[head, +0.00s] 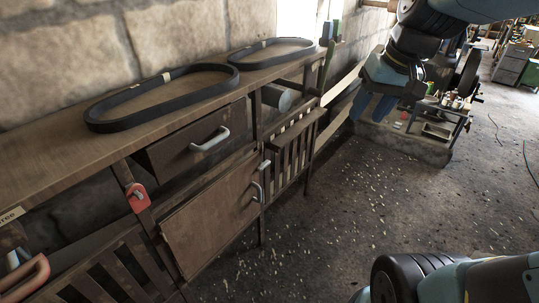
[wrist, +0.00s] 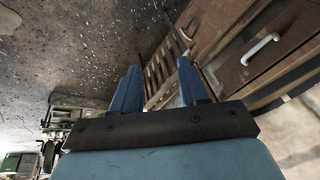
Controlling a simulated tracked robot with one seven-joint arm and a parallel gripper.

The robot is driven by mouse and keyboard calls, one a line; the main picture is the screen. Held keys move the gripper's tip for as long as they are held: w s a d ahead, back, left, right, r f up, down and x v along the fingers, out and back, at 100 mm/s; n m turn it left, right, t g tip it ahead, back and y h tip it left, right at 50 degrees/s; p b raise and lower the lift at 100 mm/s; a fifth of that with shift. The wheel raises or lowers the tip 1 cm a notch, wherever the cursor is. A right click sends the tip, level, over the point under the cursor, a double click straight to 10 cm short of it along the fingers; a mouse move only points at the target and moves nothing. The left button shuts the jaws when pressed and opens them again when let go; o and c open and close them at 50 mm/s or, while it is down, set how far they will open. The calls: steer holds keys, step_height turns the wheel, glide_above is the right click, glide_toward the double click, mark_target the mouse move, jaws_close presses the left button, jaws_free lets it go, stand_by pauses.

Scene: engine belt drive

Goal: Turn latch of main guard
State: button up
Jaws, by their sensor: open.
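I cannot make out the main guard or its latch for certain in either view. A machine on a low stand (head: 435,130), with a dark wheel (head: 468,72), is at the upper right of the head view, partly behind my arm. It also shows small at the lower left of the wrist view (wrist: 75,112). My gripper (head: 370,108) is in the air between the bench and the machine, pointing down. In the wrist view, its two blue fingers (wrist: 158,68) stand apart with nothing between them.
A wooden bench (head: 60,165) runs along the wall at left, with two black belts (head: 165,95) (head: 272,52) on top. It has a drawer (head: 180,150), a cabinet door (head: 205,222) and a red fitting (head: 138,197). The debris-strewn floor (head: 350,215) is open.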

steer(key=w+a+f+g+y, duration=0.3)
steer(key=w+a+f+y, duration=0.15)
steer(key=w+f, duration=0.6)
steer(key=w+a+f+g+y, duration=0.2)
steer(key=w+a+f+y, duration=0.25)
steer(key=w+f, duration=0.65)
steer(key=w+f+t+y, duration=0.2)
steer(key=w+f+y, duration=0.2)
steer(key=w+f, duration=0.7)
steer(key=m+t+y, duration=0.2)
steer(key=m+t, duration=0.2)
steer(key=t, duration=0.1)
glide_toward(266, 166)
steer(key=x, duration=0.8)
steer(key=shift+w+a+f, duration=0.15)
steer(key=shift+a, duration=0.15)
jaws_close()
steer(key=shift+d, duration=0.1)
